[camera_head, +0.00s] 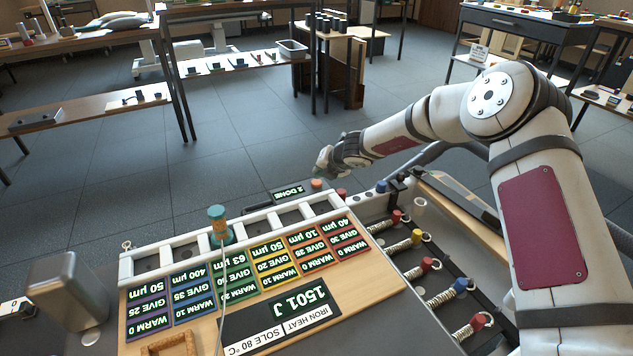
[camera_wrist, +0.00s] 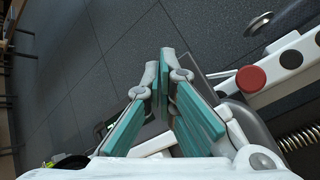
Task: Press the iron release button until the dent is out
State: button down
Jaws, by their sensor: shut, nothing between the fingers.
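My gripper (camera_head: 323,163) is shut and empty, held just behind the far edge of the bench unit. Its teal fingers also show in the wrist view (camera_wrist: 166,85). An orange-red round cap (camera_head: 316,184) is just below it in the head view; a darker red cap (camera_head: 342,193) sits to the right. A red round cap (camera_wrist: 251,79) shows on a white rail right of the fingers in the wrist view, apart from them. I cannot tell which cap is the iron release button. A display (camera_head: 283,321) reads 1501 J, iron heat, sole 80 °C. No dent is discernible.
Coloured cards (camera_head: 237,277) lie before a white slotted rack (camera_head: 160,262). A teal-topped post (camera_head: 217,217) stands there, with a grey metal block (camera_head: 66,290) at left. Several springs with coloured knobs (camera_head: 427,264) are at right. A small display (camera_head: 287,191) reads 2 DONE.

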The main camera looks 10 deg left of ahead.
aim_at(319, 182)
notch_tip(319, 182, up, 5)
jog(key=p, duration=0.4)
jog(key=shift+p, duration=0.4)
